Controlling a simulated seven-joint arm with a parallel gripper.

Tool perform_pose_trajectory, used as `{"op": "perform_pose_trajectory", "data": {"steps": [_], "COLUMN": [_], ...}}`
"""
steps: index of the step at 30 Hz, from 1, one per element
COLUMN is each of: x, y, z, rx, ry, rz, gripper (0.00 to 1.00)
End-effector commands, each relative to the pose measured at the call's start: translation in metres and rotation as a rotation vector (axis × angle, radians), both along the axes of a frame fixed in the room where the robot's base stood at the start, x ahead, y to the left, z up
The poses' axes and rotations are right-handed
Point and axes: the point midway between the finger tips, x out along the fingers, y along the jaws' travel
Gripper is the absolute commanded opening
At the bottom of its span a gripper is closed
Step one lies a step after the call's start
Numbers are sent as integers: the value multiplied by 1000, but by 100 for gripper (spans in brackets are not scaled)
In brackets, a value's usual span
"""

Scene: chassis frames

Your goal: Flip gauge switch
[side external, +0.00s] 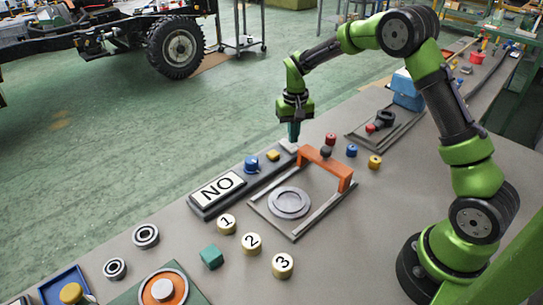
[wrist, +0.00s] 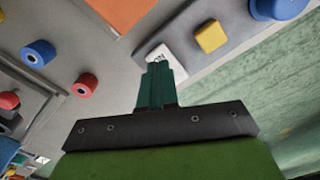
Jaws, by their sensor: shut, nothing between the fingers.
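A long dark gauge panel (side external: 257,180) lies along the table's far edge. It carries a sign reading "NO" (side external: 218,188), a blue knob (side external: 251,164), a yellow button (side external: 273,155) and a small white piece (side external: 287,146) at its right end, which looks like the switch. In the wrist view the white piece (wrist: 178,52) shows just beyond my fingertips, partly hidden by them. My gripper (side external: 293,138) points down at this end, its green fingers shut and empty. In the wrist view the fingertips (wrist: 160,68) overlap the white piece; I cannot tell whether they touch it.
An orange arch (side external: 326,167) stands over a frame with a round grey plate (side external: 289,203), close to the panel. Red (side external: 330,139), blue (side external: 351,151) and yellow (side external: 375,162) spools stand right of my gripper. Numbered cylinders (side external: 251,243) stand in front.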

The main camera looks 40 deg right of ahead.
Motion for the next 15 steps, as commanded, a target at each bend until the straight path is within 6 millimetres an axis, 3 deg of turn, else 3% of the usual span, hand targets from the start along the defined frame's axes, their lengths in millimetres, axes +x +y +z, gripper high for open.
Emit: {"op": "perform_pose_trajectory", "data": {"steps": [15], "x": [1], "y": [0], "z": [43], "rx": [-1], "ry": [-3], "rz": [0], "gripper": [0]}}
